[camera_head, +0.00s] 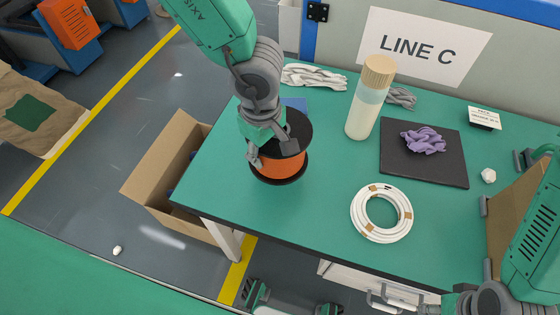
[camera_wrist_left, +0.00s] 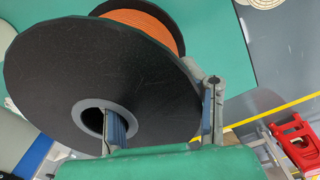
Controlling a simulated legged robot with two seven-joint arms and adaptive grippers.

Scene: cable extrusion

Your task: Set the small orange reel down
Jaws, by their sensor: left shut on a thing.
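The small orange reel (camera_head: 283,165) has black flanges and orange cable wound between them. It stands upright on its flange at the left part of the green table (camera_head: 240,190); I cannot tell whether its underside touches the top. My left gripper (camera_head: 270,148) is shut on its upper flange from above. In the left wrist view, one finger of the gripper (camera_wrist_left: 165,108) goes into the hub hole of the reel (camera_wrist_left: 95,75) and the other is outside the rim.
A white cable coil (camera_head: 362,228) lies to the right of the reel. A bottle with a tan cap (camera_head: 366,105) stands behind, near white gloves (camera_head: 313,77). A black mat (camera_head: 400,165) bears purple gloves (camera_head: 424,140). An open cardboard box (camera_head: 165,165) is left of the table.

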